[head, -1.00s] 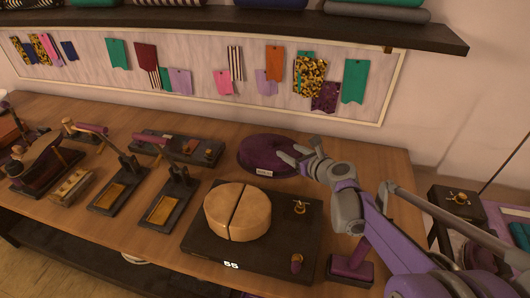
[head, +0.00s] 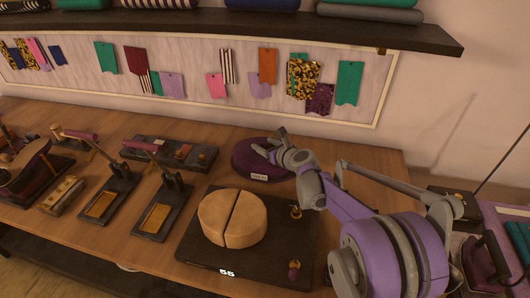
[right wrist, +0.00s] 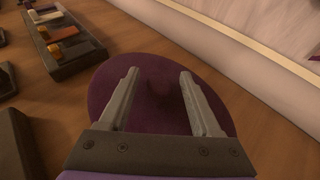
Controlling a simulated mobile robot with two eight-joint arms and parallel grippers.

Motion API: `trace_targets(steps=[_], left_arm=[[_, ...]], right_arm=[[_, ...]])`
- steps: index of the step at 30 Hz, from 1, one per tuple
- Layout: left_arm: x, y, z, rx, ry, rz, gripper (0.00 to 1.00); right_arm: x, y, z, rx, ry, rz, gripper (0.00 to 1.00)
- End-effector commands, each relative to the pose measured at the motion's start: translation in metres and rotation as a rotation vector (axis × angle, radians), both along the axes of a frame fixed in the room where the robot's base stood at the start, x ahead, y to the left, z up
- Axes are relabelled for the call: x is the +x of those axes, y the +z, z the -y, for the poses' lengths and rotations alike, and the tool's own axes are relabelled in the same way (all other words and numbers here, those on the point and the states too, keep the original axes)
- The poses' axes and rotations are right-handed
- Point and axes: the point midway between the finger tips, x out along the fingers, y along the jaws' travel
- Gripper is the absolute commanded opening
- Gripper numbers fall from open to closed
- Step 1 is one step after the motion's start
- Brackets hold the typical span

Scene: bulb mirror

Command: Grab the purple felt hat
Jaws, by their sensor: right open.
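The purple felt hat (head: 246,158) lies flat on the wooden table near its back edge, a dark purple disc with a small white label at its front. In the right wrist view the hat (right wrist: 160,85) fills the middle of the picture. My right gripper (head: 268,141) is over the hat's right and back part. In the right wrist view its two fingers (right wrist: 158,85) are spread apart over the hat, with nothing seen held between them. I cannot tell whether the fingertips touch it. My left gripper is out of view.
A dark base plate with a split round wooden block (head: 232,218) stands in front of the hat. Black hand tools (head: 160,210) and a tray of small blocks (head: 172,152) are to the left. The wall with fabric swatches (head: 267,66) is behind.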

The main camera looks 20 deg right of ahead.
Motion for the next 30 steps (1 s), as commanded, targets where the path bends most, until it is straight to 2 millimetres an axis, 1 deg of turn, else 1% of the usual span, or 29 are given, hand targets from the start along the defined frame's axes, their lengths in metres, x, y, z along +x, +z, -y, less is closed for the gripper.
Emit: trace_targets(steps=[5, 8, 9, 11, 12, 16, 27, 30], left_arm=[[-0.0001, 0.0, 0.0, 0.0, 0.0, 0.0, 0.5], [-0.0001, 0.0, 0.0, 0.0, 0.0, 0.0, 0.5], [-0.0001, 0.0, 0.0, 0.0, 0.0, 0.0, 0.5], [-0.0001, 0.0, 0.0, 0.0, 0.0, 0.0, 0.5], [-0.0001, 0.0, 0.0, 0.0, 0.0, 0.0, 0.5], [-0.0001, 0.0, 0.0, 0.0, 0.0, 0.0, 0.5], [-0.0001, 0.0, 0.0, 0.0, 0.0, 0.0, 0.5], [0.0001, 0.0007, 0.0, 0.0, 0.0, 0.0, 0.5]], right_arm=[[0.0002, -0.0002, 0.0, 0.0, 0.0, 0.0, 0.65], [0.0, -0.0001, 0.0001, 0.0, 0.0, 0.0, 0.49], [0.0, -0.0001, 0.0001, 0.0, 0.0, 0.0, 0.41], [0.0, -0.0001, 0.0002, 0.0, 0.0, 0.0, 0.31], [-0.0001, -0.0001, 0.0002, 0.0, 0.0, 0.0, 0.23], [-0.0001, -0.0001, 0.0002, 0.0, 0.0, 0.0, 0.0], [-0.0002, 0.0005, 0.0002, 0.0, 0.0, 0.0, 0.0], [-0.0002, 0.0067, 0.0002, 0.0, 0.0, 0.0, 0.0]])
